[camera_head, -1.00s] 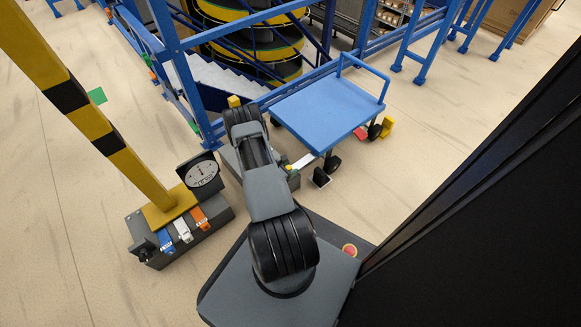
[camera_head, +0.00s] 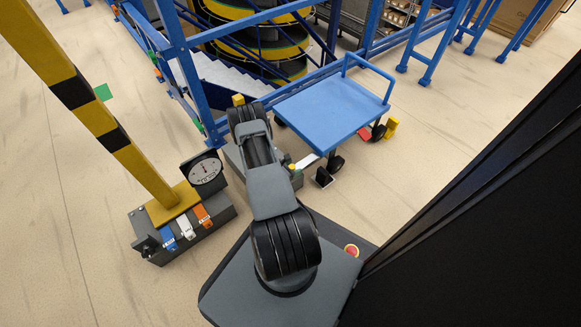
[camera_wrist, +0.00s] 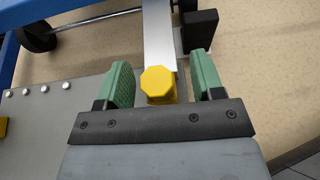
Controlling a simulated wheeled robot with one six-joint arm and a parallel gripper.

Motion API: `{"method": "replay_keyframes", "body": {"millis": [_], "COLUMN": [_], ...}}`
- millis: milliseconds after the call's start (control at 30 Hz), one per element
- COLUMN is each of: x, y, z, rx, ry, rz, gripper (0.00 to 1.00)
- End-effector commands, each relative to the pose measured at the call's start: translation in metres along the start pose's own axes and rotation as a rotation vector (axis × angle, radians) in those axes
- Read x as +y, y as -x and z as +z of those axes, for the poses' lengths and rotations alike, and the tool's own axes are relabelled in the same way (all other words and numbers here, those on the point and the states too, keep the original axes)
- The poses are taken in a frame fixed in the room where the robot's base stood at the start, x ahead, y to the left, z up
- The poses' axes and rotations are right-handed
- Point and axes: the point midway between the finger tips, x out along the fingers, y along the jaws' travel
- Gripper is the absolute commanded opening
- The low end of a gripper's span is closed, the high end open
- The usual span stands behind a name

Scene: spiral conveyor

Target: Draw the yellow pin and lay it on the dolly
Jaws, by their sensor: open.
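The yellow pin (camera_wrist: 158,83) shows its eight-sided head in the wrist view. My gripper (camera_wrist: 161,68) is open, with one green finger on each side of the pin head and gaps between. The pin's lower part is hidden. A silver bar (camera_wrist: 158,35) runs away from the pin. The dolly (camera_head: 328,112) is a flat blue platform with a push handle, right of my arm in the head view, and its top is bare. My arm hides most of the gripper in the head view.
A grey bolted plate (camera_wrist: 45,115) lies left of the fingers, and a black block (camera_wrist: 200,30) stands beyond the right finger. A yellow-and-black post (camera_head: 110,128) with a dial (camera_head: 202,172) stands at left. Blue railings (camera_head: 188,70) rise behind.

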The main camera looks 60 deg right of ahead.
Motion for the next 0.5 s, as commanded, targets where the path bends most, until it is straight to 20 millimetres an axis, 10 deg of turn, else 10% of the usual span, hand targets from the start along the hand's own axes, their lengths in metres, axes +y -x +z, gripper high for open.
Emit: {"method": "replay_keyframes", "body": {"millis": [500], "x": [0.001], "y": [0.075], "z": [0.004], "rx": [0.0], "ry": [0.003], "rz": [0.004], "gripper": [0.61]}}
